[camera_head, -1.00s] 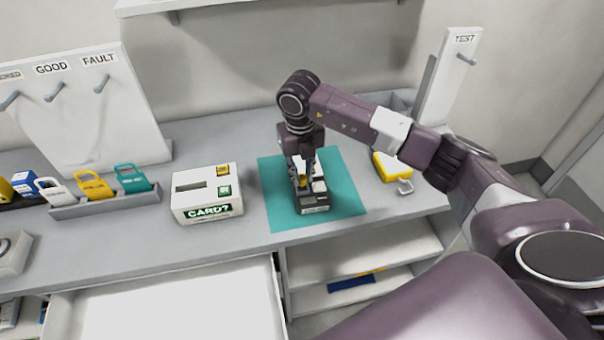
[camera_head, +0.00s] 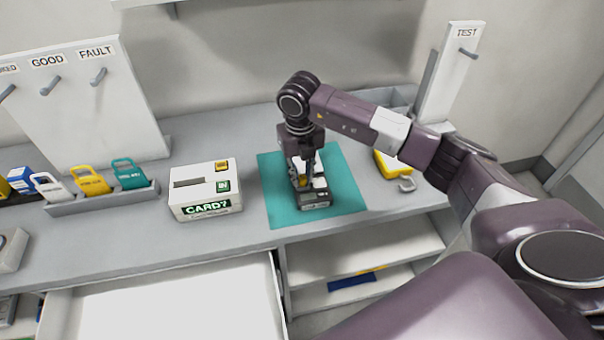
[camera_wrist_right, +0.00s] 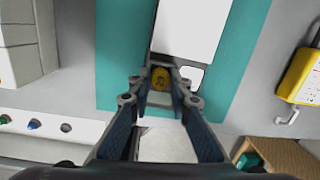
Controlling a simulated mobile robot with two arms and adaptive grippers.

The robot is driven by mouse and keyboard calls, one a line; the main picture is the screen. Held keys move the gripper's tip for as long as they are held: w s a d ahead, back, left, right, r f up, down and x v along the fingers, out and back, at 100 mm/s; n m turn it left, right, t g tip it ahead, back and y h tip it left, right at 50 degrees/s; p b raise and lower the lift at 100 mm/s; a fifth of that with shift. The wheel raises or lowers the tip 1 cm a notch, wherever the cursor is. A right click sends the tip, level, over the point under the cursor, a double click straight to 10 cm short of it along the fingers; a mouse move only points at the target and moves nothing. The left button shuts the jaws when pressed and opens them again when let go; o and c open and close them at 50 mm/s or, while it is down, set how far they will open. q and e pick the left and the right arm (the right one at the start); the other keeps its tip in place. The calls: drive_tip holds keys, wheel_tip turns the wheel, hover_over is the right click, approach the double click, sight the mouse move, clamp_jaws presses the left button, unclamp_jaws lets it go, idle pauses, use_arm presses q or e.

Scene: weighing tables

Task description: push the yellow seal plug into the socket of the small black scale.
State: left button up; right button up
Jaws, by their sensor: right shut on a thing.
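The small black scale (camera_head: 316,204) sits on the teal mat (camera_head: 346,202), with a pale top plate that also shows in the wrist view (camera_wrist_right: 188,28). My right gripper (camera_head: 303,184) points down over the scale's left side. In the wrist view my right gripper (camera_wrist_right: 160,84) is shut on the yellow seal plug (camera_wrist_right: 161,77), which sits between the fingertips. The plug lies beside the pale plate there. The fingers hide the socket, so I cannot tell whether the plug is in it. My left gripper is not in view.
A white card box (camera_head: 205,190) stands left of the mat. A grey rack (camera_head: 100,201) with several coloured tags is at the left. An open white drawer (camera_head: 165,305) is below the table's front edge.

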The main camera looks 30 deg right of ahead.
drive_tip(key=o, duration=0.8)
drive_tip(key=r, duration=1.2)
drive_tip(key=shift+s+a, duration=0.3)
drive_tip(key=shift+s, duration=0.05)
